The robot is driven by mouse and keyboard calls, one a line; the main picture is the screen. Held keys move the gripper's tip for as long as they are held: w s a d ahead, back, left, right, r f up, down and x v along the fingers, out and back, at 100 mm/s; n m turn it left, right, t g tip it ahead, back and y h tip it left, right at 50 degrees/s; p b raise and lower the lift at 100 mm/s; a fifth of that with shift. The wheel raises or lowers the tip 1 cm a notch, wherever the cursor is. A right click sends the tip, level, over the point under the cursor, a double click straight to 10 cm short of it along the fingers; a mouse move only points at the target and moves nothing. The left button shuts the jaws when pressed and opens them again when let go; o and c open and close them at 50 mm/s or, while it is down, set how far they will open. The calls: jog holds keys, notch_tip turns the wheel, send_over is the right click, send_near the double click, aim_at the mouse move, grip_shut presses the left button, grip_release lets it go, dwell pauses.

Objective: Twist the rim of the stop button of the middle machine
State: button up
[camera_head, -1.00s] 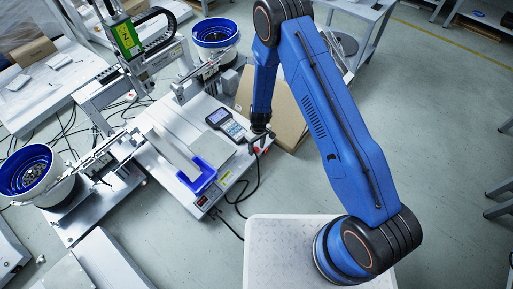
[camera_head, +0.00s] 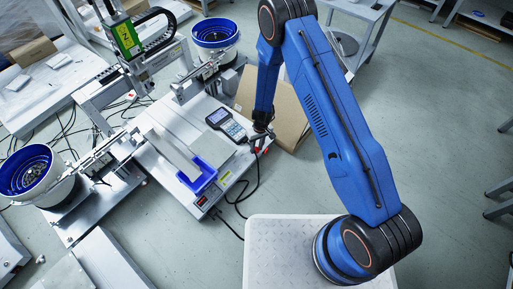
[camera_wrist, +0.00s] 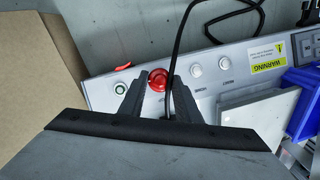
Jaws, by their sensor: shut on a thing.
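The red stop button (camera_wrist: 157,78) sits on the grey front panel (camera_wrist: 101,93) of the middle machine in the wrist view, between my two dark fingers. My gripper (camera_wrist: 158,86) is shut on the button's rim, one finger on each side. The head view shows my gripper (camera_head: 258,143) at the right corner of the machine (camera_head: 172,160). There my fingers and wrist hide most of the button.
A green-ringed button (camera_wrist: 120,88), a red switch (camera_wrist: 123,66) and white buttons (camera_wrist: 195,70) share the panel. A black cable (camera_wrist: 180,38) passes close by my fingers. A cardboard box (camera_wrist: 35,70) stands at left. A handheld pendant (camera_head: 226,124) and blue tray (camera_head: 199,174) lie on the machine.

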jog(key=m+y, duration=0.1)
jog(key=m, duration=0.4)
jog(key=shift+d+g+y, duration=0.2)
jog(key=shift+g+y, duration=0.1)
jog(key=shift+y, duration=0.1)
dwell(0.4)
jog(key=o, duration=1.1)
jog(key=shift+c, duration=0.2)
jog(key=v, duration=1.7)
jog(key=shift+r, duration=0.1)
